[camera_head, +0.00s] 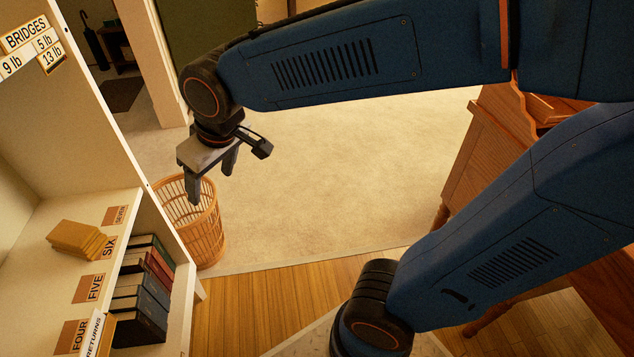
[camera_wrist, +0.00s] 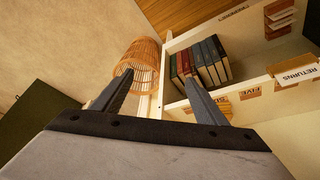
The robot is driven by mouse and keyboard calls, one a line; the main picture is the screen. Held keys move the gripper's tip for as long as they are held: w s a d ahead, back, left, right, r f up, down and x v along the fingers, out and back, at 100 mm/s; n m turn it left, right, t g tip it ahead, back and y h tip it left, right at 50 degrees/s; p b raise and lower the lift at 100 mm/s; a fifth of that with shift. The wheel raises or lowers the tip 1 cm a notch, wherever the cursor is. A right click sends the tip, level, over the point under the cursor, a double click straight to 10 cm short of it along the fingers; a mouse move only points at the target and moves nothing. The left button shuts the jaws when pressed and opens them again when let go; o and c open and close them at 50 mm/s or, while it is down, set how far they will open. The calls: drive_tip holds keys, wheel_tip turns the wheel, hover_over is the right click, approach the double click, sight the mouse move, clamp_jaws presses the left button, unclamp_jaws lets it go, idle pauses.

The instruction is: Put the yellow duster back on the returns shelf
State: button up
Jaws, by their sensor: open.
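A folded, layered yellow bundle, which looks like the yellow duster (camera_head: 78,238), lies on the white shelf board (camera_head: 45,213) at the left, behind the label SIX. Part of it seems to show in the wrist view (camera_wrist: 221,107) beside the right finger. The returns sign (camera_head: 93,335) is at the shelf's near edge, bottom left; it also shows at the right of the wrist view (camera_wrist: 298,75). My gripper (camera_head: 212,183) is open and empty, in the air right of the shelf unit and above a wicker basket. Its fingers (camera_wrist: 155,78) point down, apart from the duster.
The wicker basket (camera_head: 196,220) stands on the floor against the shelf unit's side. Several dark and red books (camera_head: 143,290) stand in the compartment beneath the labelled board. A wooden desk (camera_head: 490,150) is at the right. The pale carpet (camera_head: 330,180) between is clear.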

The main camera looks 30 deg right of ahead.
drive_tip(key=s+d+f+m+h, duration=0.1)
drive_tip(key=s+d+m, duration=0.1)
drive_tip(key=s+d, duration=0.4)
drive_tip(key=s+d+m+h, duration=0.1)
drive_tip(key=s+d+m, duration=0.2)
drive_tip(key=d, duration=1)
drive_tip(key=s, duration=0.3)
drive_tip(key=shift+s+d+f+t, duration=0.2)
drive_tip(key=shift+d+f+t, duration=0.15)
drive_tip(key=shift+t, duration=0.05)
